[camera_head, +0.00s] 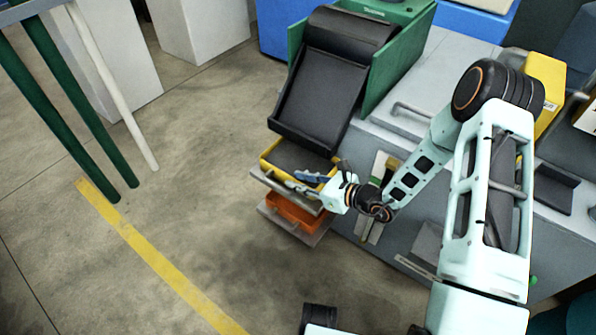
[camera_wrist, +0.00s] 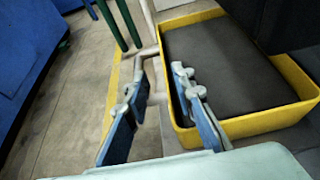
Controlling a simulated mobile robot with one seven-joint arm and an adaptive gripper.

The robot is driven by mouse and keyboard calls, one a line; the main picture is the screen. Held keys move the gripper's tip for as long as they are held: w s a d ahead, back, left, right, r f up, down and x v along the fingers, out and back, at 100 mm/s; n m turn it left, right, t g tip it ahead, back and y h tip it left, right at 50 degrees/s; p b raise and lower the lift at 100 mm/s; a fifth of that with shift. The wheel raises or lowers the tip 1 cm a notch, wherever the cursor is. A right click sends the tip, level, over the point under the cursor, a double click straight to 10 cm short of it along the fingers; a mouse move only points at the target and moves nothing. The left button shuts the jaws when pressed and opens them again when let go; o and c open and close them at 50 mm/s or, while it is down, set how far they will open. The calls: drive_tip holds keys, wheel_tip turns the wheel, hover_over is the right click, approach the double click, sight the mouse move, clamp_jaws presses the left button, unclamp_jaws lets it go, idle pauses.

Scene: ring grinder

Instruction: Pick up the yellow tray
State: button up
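The yellow tray (camera_head: 271,167) sits on a grey pull-out shelf at the lower end of a dark chute. It has a dark grey inside and looks empty. In the wrist view the tray (camera_wrist: 262,123) fills the right side. My gripper (camera_head: 303,183) is at the tray's front edge. In the wrist view my gripper (camera_wrist: 157,82) is open, with one blue-padded finger over the tray's near-side wall on the inner side and the other finger outside it. The wall lies between the fingers. Contact with the wall cannot be told.
An orange tray (camera_head: 290,212) sits on a lower shelf under the yellow one. The dark chute (camera_head: 318,95) rises behind the tray between green side panels. A grey machine bench (camera_head: 405,120) is to the right. Open floor (camera_head: 190,130) lies to the left.

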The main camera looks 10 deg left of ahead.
sight(285, 174)
drive_tip(key=b+x, duration=0.1)
drive_tip(key=x, duration=0.2)
drive_tip(key=b+x, duration=0.1)
drive_tip(key=x, duration=0.2)
drive_tip(key=shift+w+r, duration=0.15)
drive_tip(key=shift+w, duration=0.2)
drive_tip(key=shift+r, duration=0.1)
clamp_jaws()
drive_tip(key=shift+w+r, duration=0.1)
drive_tip(key=shift+r, duration=0.05)
